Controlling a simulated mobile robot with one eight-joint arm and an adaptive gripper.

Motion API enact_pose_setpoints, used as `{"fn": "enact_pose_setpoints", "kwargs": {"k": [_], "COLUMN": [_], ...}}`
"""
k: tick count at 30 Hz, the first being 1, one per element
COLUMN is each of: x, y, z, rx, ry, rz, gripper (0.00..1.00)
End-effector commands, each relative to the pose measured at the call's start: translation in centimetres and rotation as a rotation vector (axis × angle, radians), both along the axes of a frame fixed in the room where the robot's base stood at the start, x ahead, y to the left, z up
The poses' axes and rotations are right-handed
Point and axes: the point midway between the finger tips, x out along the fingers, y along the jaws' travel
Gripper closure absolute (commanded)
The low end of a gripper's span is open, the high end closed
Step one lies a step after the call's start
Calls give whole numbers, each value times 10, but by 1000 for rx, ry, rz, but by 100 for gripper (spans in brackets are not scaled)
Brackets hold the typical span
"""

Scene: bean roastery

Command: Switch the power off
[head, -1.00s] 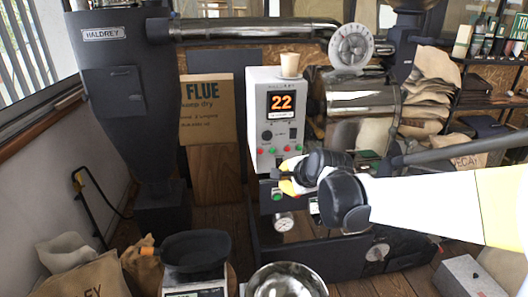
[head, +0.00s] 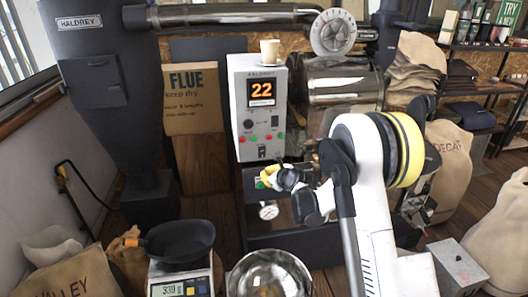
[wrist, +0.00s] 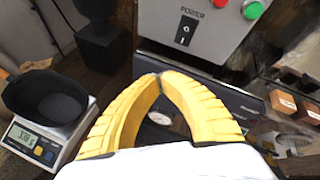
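The grey control box (head: 257,105) stands in the middle of the head view, with an orange display reading 22. Its black power switch (head: 262,153) is low on the front face. In the wrist view the power switch (wrist: 185,30) shows under the label POWER, with I and O marks; I cannot tell which side is pressed. My gripper (head: 266,176) is just below the box. In the wrist view its yellow fingers (wrist: 159,75) meet at their tips, with nothing between them. The tips appear below the switch and apart from it.
Red and green buttons (wrist: 252,9) sit right of the switch. A paper cup (head: 270,52) stands on the box. A scale (head: 181,279) with a black pan and a steel bowl (head: 268,275) stand in front. The roaster drum (head: 343,86) is to the right.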

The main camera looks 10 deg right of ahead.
Motion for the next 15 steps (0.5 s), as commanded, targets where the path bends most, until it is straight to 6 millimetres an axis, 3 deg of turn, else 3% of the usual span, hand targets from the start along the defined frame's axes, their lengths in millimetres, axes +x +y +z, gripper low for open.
{"fn": "enact_pose_setpoints", "kwargs": {"k": [9, 15], "x": [2, 19], "y": [0, 0], "z": [1, 4], "rx": [-2, -3], "ry": [0, -1], "rz": [1, 1], "gripper": [100, 100]}}
